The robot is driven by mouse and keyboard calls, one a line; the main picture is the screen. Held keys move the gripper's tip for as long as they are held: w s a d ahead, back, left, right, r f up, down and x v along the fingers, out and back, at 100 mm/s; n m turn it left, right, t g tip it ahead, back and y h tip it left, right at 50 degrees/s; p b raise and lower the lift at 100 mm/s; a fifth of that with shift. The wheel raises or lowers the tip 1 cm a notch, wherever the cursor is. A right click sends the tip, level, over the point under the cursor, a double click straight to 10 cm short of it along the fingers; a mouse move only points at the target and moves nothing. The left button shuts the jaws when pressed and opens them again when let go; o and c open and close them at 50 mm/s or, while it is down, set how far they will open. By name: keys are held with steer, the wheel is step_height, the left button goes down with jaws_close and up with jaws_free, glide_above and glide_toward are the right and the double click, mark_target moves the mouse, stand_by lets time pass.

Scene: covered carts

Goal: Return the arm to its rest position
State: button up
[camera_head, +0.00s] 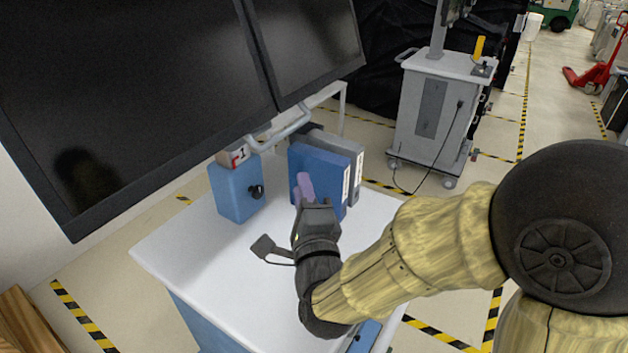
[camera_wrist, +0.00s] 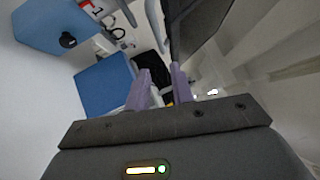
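My gripper (camera_head: 304,188) is above the white top of the cart (camera_head: 190,255), in front of the blue binder (camera_head: 325,172) in the head view. Its purple fingers stand apart in the wrist view (camera_wrist: 161,88), with nothing between them. The blue binder also shows in the wrist view (camera_wrist: 103,82), left of the fingers. I cannot tell whether the fingertips touch the binder.
A blue box (camera_head: 233,192) with a black knob stands left of the binder. A grey binder (camera_head: 358,165) is behind it. Large dark monitors (camera_head: 130,90) hang over the cart's back left. A grey cabinet cart (camera_head: 435,115) stands farther back. The cart's front left top is clear.

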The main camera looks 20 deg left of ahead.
steer(key=shift+w, duration=0.1)
steer(key=w+d+f+n+g+h+p, duration=0.1)
steer(key=w+d+f+n+g+h, duration=0.25)
steer(key=d+f, duration=0.35)
steer(key=w+d+f+n+g+h, duration=0.25)
steer(key=d+f+n, duration=0.2)
steer(key=d, duration=0.35)
steer(key=s+d+f+n+g+h, duration=0.2)
steer(key=s+d, duration=0.4)
steer(key=d, duration=0.3)
steer(key=s+d+f+n+g+h+p, duration=0.1)
steer(key=s+d+f+n+g+h, duration=0.1)
steer(key=s+d+g, duration=0.4)
steer(key=d+f+n, duration=0.1)
steer(key=d+n, duration=0.1)
steer(key=d, duration=0.1)
steer(key=shift+d+g, duration=0.4)
steer(key=shift+f, duration=0.15)
